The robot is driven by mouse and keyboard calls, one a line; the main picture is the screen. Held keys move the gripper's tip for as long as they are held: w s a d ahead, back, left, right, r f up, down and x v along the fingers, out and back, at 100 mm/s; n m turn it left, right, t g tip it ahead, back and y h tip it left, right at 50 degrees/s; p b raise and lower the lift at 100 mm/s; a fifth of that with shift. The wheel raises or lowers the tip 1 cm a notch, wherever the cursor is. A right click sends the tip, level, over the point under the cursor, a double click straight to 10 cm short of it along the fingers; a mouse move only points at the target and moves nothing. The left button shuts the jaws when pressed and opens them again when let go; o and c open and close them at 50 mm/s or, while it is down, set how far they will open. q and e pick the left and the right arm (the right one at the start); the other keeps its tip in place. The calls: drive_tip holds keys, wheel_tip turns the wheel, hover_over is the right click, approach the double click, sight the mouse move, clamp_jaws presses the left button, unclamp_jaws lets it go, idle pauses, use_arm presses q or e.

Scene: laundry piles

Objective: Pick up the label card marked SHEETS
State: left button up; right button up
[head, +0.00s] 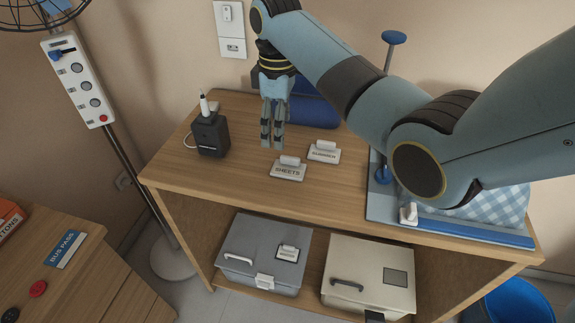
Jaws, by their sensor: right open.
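The label card marked SHEETS (288,173) stands on the wooden table top in the head view. It is a small white card with a raised grip on its upper edge. My right gripper (272,143) hangs pointing down, just above and to the left of the card in the picture. Its fingers are open and empty, apart from the card. A second, similar card (323,153), whose lettering seems to read SUMMER, stands just right of the SHEETS card. My left gripper is not in view.
A black box with a white pen-like item (212,136) stands on the left of the table. A blue rolled item (313,112) lies behind my gripper. A blue-edged board with checked cloth (510,205) is at right. Grey (240,260) and cream (350,262) bins sit below.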

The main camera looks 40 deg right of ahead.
hover_over(280, 167)
drive_tip(key=f, duration=0.5)
drive_tip(key=shift+w+d, duration=0.15)
drive_tip(key=shift+w, duration=0.05)
drive_tip(key=f, duration=0.5)
drive_tip(key=shift+s+b, duration=0.2)
drive_tip(key=shift+b, duration=0.2)
drive_tip(key=shift+c, duration=0.3)
drive_tip(key=c, duration=0.9)
